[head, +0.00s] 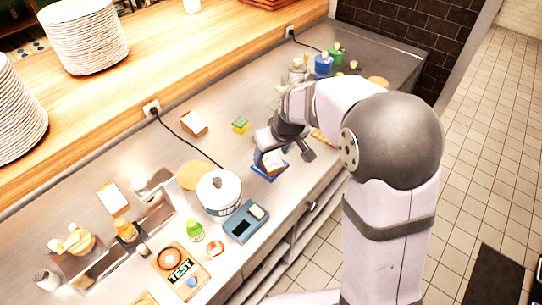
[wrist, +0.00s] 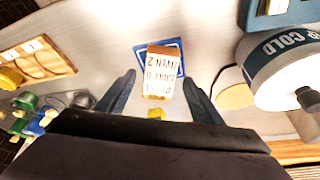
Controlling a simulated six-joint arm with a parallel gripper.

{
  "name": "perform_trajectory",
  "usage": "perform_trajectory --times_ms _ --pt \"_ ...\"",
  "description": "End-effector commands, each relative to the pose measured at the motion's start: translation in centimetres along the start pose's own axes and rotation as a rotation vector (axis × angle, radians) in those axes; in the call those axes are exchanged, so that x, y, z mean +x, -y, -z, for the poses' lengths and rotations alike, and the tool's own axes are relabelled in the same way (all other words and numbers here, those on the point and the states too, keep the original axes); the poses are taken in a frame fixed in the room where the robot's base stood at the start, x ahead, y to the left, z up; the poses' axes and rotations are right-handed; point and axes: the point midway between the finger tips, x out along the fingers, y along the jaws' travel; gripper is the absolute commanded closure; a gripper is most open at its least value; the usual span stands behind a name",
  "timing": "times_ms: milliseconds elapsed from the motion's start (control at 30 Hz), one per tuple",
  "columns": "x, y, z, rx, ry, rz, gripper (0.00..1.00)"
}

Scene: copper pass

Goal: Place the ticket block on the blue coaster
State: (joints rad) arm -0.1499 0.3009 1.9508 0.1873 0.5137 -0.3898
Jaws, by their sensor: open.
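The ticket block (wrist: 160,72), white with printed lettering and a tan-orange edge, sits on the blue coaster (wrist: 140,53) in the wrist view. It covers the middle of the coaster, and blue shows on both sides of it. In the head view the block (head: 272,161) is over the coaster (head: 267,178), just below my gripper (head: 287,153). In the wrist view my gripper (wrist: 160,88) is open, with one finger on each side of the block's near end and gaps between. Whether the block's base lies wholly within the coaster is hard to tell.
A white lidded pot (head: 218,192) and a blue-grey scale (head: 245,221) stand left of the coaster. A yellow-green sponge (head: 240,125) lies behind. Blue and green containers (head: 323,65) stand at the far end. The counter's front edge is close to the coaster.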

Motion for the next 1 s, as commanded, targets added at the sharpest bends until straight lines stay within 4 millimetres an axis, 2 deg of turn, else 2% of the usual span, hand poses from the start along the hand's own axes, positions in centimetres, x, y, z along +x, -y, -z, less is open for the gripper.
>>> perform_trajectory --times_ms 300,500,833,933,1000 --pt "-5.7 0.0 0.0 0.000 -0.004 -0.001 0.40" --pt "-8.2 0.0 0.0 0.001 -0.002 -0.001 0.40" --pt "-9.2 0.0 -0.3 0.006 0.006 0.000 0.40" --pt "-8.8 -0.2 -1.9 0.030 0.030 -0.004 0.40" --pt "-8.3 -0.4 -4.0 0.063 0.065 -0.009 0.40"
